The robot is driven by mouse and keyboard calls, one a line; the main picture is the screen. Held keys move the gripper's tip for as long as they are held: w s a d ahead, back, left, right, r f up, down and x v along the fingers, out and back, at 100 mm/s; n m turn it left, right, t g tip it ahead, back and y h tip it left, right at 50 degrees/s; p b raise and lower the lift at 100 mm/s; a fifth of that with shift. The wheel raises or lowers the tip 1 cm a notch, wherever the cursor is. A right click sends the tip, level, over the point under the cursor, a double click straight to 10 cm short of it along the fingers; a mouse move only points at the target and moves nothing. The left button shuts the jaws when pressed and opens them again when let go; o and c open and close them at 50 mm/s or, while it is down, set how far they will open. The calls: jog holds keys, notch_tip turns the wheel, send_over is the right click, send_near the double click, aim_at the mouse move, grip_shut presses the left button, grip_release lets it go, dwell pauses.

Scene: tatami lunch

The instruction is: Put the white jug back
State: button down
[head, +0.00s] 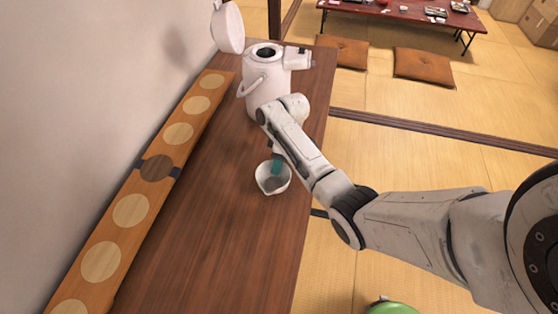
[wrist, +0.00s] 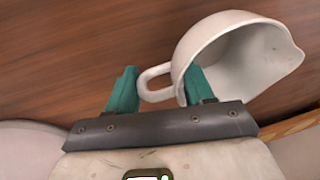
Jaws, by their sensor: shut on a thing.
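The white jug (head: 272,182), a small bowl-like vessel with a pouring lip, is over the brown wooden counter near its right edge. It also fills the upper right of the wrist view (wrist: 235,50), with its opening tilted toward the camera. My gripper (head: 277,163) has teal fingers, and in the wrist view the fingers (wrist: 160,75) are on either side of the jug's loop handle, shut on it. I cannot tell whether the jug's base touches the counter.
A large white pot (head: 265,92) with its lid (head: 228,26) raised stands beyond the jug. A long wooden board with pale discs (head: 130,211) runs along the wall. The counter (head: 205,230) is bare in front. Cushions (head: 424,65) and a low red table (head: 405,8) are on the tatami.

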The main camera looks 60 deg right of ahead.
jog(key=shift+f, duration=0.15)
jog(key=shift+c, duration=2.1)
grip_release()
jog(key=w+v, duration=0.1)
jog(key=v, duration=1.1)
jog(key=shift+s, duration=0.5)
